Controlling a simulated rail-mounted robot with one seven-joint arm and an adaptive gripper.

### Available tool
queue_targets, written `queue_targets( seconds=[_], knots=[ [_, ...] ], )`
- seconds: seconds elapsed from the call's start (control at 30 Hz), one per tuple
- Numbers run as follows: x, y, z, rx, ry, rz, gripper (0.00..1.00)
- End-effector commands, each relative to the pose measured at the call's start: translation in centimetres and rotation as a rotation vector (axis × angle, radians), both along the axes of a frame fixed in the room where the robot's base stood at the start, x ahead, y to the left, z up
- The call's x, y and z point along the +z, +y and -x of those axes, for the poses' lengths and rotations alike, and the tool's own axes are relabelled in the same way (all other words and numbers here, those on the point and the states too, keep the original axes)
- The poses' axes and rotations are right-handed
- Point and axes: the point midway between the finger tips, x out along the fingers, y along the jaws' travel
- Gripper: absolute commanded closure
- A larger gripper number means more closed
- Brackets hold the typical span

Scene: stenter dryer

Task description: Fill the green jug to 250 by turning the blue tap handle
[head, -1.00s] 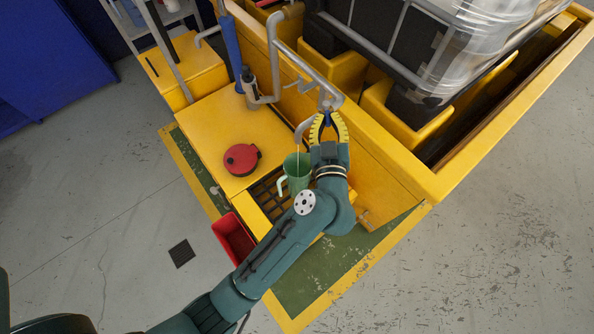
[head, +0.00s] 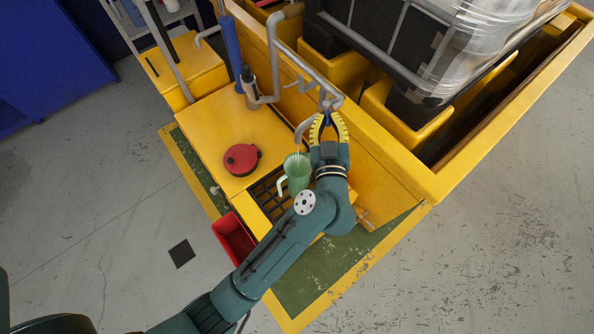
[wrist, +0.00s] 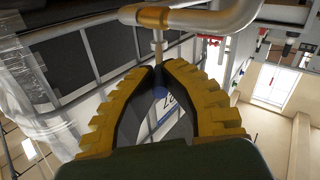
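The green jug (head: 297,172) stands upright on the dark grate under the curved spout, its handle to the left. A thin pale stream seems to run from the spout (head: 303,130) into it. The level and its markings are too small to read. My gripper (head: 328,116) is at the tap, its yellow fingers closed around the blue tap handle (head: 327,120). In the wrist view the fingertips (wrist: 160,70) come together at the tap's stem, and a bit of the blue handle (wrist: 159,93) shows between them. The fingers hide most of the handle.
A red lid-like container (head: 242,159) sits on the yellow platform left of the jug. A red bin (head: 233,240) is below the grate. Grey pipes (head: 290,50) and a caged tank (head: 440,50) stand behind. A bottle (head: 249,88) stands by the pipe.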

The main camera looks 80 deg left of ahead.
Motion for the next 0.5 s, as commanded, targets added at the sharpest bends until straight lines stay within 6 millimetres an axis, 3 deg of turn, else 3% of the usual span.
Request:
queue_targets(
  seconds=[0.37,0.5],
  knots=[
    [0.46,0.11,0.14,-0.009,-0.002,-0.004,1.0],
    [0.95,0.32,0.97,-0.098,0.001,0.0,1.0]
  ],
)
